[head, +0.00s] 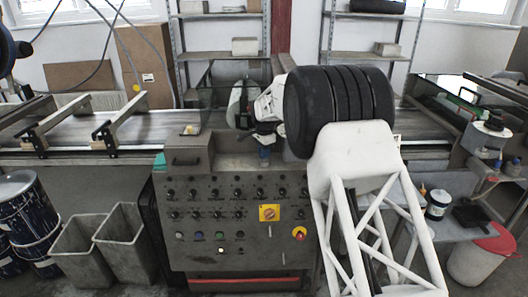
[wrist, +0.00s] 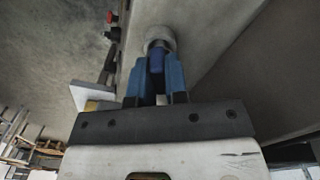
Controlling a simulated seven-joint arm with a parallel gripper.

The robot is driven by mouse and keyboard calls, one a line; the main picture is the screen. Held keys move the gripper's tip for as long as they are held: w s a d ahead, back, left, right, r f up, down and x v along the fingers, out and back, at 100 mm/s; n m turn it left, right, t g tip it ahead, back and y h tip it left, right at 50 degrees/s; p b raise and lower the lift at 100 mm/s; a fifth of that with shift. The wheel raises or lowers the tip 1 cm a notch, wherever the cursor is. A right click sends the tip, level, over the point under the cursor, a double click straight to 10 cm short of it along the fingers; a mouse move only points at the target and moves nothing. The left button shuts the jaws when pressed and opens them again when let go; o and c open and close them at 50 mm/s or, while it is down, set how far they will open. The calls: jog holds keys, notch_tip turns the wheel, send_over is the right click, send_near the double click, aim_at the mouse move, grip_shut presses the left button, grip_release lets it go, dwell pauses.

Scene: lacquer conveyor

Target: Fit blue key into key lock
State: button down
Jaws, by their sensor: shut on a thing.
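My gripper (wrist: 157,70) has two blue fingers, shut on the blue key (wrist: 156,57) between them. The key's far end points at the round metal key lock (wrist: 159,38) on a grey panel face. The key's tip meets the lock's outline in the wrist view, but I cannot tell whether it is inside or just in front. In the head view my gripper (head: 265,150) is at the top of the control console (head: 235,205), small and partly dark. The key and the lock cannot be made out there.
The console front carries knobs, a yellow switch plate (head: 269,213) and a red button (head: 299,233). In the wrist view a red button (wrist: 109,17) and dark knobs stick out left of the lock. Bins (head: 118,245) and drums (head: 30,215) stand at the left.

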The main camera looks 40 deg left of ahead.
jog(key=shift+f, duration=0.3)
jog(key=c, duration=1.1)
grip_release()
jog(key=shift+o, duration=0.2)
jog(key=shift+r, duration=0.15)
jog(key=shift+r, duration=3.8)
